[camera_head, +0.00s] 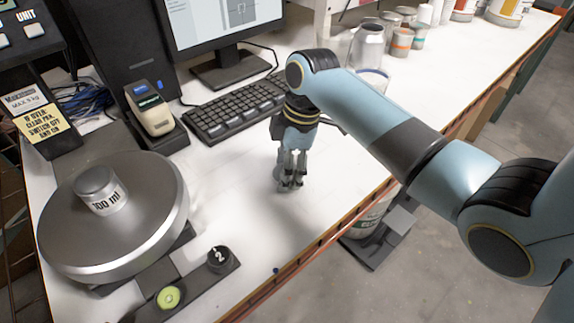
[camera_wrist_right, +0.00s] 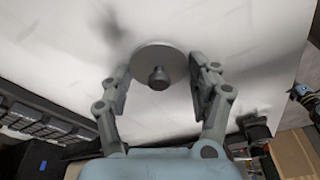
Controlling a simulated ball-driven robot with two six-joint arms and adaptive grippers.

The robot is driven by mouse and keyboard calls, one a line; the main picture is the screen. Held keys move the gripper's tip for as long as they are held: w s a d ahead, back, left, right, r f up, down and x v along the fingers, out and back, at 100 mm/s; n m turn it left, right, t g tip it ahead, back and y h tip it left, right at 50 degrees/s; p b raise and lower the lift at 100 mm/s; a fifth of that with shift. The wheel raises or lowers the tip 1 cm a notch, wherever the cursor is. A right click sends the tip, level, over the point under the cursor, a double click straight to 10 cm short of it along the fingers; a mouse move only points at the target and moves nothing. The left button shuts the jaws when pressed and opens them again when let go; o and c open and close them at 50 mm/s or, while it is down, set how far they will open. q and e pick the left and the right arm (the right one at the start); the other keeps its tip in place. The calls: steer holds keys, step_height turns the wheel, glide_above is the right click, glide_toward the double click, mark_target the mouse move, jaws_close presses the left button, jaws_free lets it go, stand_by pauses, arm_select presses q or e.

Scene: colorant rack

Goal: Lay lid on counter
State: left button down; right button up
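The lid (camera_wrist_right: 145,57) is a round grey disc with a dark knob in its middle, knob towards the camera in the right wrist view. It appears to lie flat on the white counter (camera_head: 240,215); in the head view, part of the lid (camera_head: 281,186) shows below my right gripper (camera_head: 292,180), and the rest is hidden. My right gripper points down over the lid, fingers apart on either side of it. The fingers look open, with small gaps beside the rim in the wrist view. My left gripper is not in view.
A black keyboard (camera_head: 236,108) and a monitor stand behind the gripper. Metal cans (camera_head: 367,46) stand at the back right. The counter's front edge (camera_head: 345,225) is close by on the right.

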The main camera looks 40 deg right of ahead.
steer(key=shift+o, duration=1)
steer(key=shift+s+f, duration=0.25)
steer(key=shift+f, duration=0.2)
steer(key=shift+o, duration=0.5)
steer(key=shift+w+f, duration=0.1)
steer(key=shift+w, duration=0.1)
step_height(320, 180, up, 13)
steer(key=d, duration=0.2)
steer(key=shift+s+d+r+b, duration=0.2)
steer(key=shift+s+b, duration=0.05)
steer(key=shift+b, duration=0.1)
